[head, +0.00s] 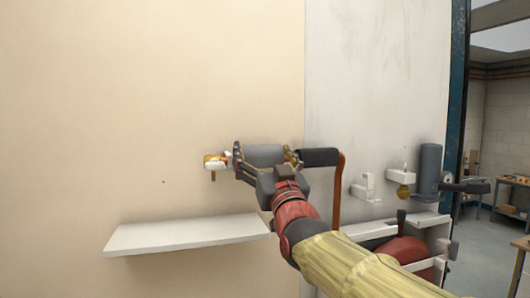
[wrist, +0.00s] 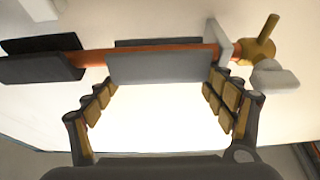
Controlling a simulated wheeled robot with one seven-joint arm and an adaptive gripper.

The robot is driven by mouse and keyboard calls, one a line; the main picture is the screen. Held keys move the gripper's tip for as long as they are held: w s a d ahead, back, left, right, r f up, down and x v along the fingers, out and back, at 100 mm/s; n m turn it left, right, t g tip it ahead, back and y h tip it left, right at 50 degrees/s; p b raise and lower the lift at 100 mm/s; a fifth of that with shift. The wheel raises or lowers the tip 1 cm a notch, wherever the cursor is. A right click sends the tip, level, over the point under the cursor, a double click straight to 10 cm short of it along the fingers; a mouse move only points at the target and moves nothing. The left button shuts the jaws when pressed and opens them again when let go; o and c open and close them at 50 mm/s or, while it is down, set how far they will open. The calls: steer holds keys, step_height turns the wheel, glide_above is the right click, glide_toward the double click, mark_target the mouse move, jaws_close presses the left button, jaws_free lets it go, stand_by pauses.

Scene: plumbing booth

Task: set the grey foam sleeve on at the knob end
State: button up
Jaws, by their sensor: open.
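The grey foam sleeve (wrist: 160,68) sits around the copper pipe (wrist: 95,57), with pipe showing between its two long edges in the wrist view. Its right end there is close to the white bracket (wrist: 221,42) beside the brass valve (wrist: 257,48) and pale knob (wrist: 274,76); I cannot tell if they touch. In the head view the grey sleeve (head: 265,154) is just right of the valve and knob (head: 214,162). My gripper (head: 265,158) is open, its fingers (wrist: 160,84) spread towards the sleeve's two ends. Contact is unclear.
A black sleeve (head: 318,157) is on the pipe to the right, where the pipe (head: 337,200) bends down. A bare white shelf (head: 180,235) is below. White brackets (head: 365,188) and a grey cylinder (head: 430,165) are at the right. The wall on the left is clear.

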steer(key=shift+g, duration=0.4)
steer(key=f, duration=0.2)
steer(key=w+f, duration=0.1)
steer(key=f, duration=0.1)
steer(key=shift+a, duration=0.3)
steer(key=shift+s+f, duration=0.15)
steer(key=s+d, duration=0.4)
steer(key=s, duration=0.7)
steer(key=s+d+f+g+h, duration=0.15)
steer(key=f+g, duration=0.25)
steer(key=f, duration=0.9)
steer(key=s+f+g+h, duration=0.15)
steer(key=f+g, duration=0.35)
steer(key=f, duration=0.8)
steer(key=s+d+f+m+g+h+b, duration=0.1)
steer(key=s+d+f+g+b, duration=0.2)
steer(key=s+d+f, duration=0.4)
steer(key=s+d+f+m+g+h+b, duration=0.2)
steer(key=s+d+f, duration=0.4)
steer(key=s+f, duration=0.7)
steer(key=shift+s+d+f+g+b, duration=0.35)
steer(key=shift+s+g+b, duration=0.1)
steer(key=shift+s+g, duration=0.45)
steer(key=shift+r, duration=0.1)
